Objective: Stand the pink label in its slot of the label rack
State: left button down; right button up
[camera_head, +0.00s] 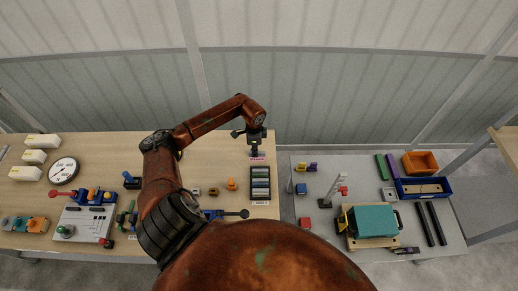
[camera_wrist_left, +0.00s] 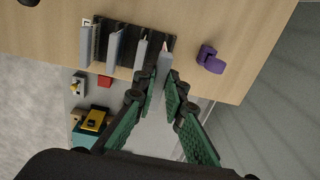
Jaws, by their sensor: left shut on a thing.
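The label rack (camera_head: 251,184) is a dark frame near the right edge of the wooden table, with several pale labels standing in it. It also shows in the left wrist view (camera_wrist_left: 128,62). My left gripper (camera_head: 256,152) is at the rack's far end, pointing down. It is shut on the pink label (camera_head: 258,159), whose pink part is a thin strip in the head view. In the left wrist view the label (camera_wrist_left: 163,63) is a grey plate between the green-padded fingertips (camera_wrist_left: 162,86), at the end of the row. I cannot tell whether its lower edge is in a slot. My right gripper is out of view.
A purple object (camera_wrist_left: 210,60) lies beside the rack in the left wrist view. Small orange and brown pieces (camera_head: 232,184) and a blue tool with a dark knob (camera_head: 243,213) are left of and below the rack. A gap separates the wooden table from the grey table (camera_head: 320,220).

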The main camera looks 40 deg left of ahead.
aim_at(259, 155)
pick_arm(q)
jog(key=shift+w, duration=0.35)
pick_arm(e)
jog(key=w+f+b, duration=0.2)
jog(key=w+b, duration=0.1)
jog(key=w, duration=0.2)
pick_arm(q)
jog(key=f, duration=0.2)
jog(key=w+f, duration=0.1)
jog(key=f, duration=0.1)
jog(key=w+f, duration=0.1)
jog(key=f, duration=0.2)
jog(key=shift+w, duration=0.1)
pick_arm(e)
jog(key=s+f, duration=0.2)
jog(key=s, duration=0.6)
pick_arm(q)
jog(key=shift+r, duration=0.15)
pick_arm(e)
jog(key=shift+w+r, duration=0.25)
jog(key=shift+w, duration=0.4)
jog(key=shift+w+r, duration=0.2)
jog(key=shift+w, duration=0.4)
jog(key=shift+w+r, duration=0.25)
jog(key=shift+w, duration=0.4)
